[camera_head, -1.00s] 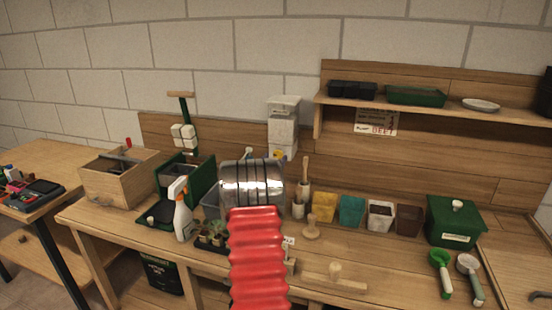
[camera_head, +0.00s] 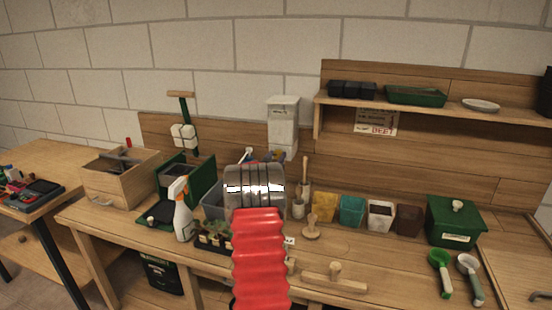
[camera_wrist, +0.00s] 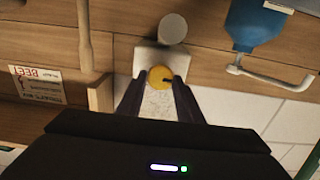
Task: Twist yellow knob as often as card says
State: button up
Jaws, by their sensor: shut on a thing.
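The white dispenser (camera_head: 283,120) stands against the back wall behind the bench. In the wrist view its yellow knob (camera_wrist: 160,74) sits on the dispenser's pale front (camera_wrist: 158,101), with a small dark mark on one side. My gripper (camera_wrist: 158,82) has a finger on either side of the knob and is shut on it. In the head view my arm hides the gripper and the knob. The card (camera_head: 376,122) hangs under the shelf, with red letters reading BEET; it also shows upside down in the wrist view (camera_wrist: 37,84).
A wooden shelf (camera_head: 440,101) with trays is right of the dispenser. A blue bottle (camera_wrist: 257,22) with a bent white tube is near the gripper. A spray bottle (camera_head: 183,216), several pots and a green box (camera_head: 454,222) stand on the bench.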

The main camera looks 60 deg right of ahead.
jog(key=c, duration=0.3)
jog(key=shift+m, duration=0.4)
jog(key=m, duration=0.3)
jog(key=shift+s+m, duration=0.1)
jog(key=shift+m, duration=0.2)
jog(key=m, duration=0.4)
jog(key=shift+f+m, duration=0.1)
jog(key=shift+m, duration=0.2)
jog(key=m, duration=0.4)
jog(key=shift+s+f, duration=0.1)
jog(key=shift+s, duration=0.05)
jog(key=m, duration=0.4)
jog(key=shift+f+m, duration=0.15)
jog(key=shift+m, duration=0.25)
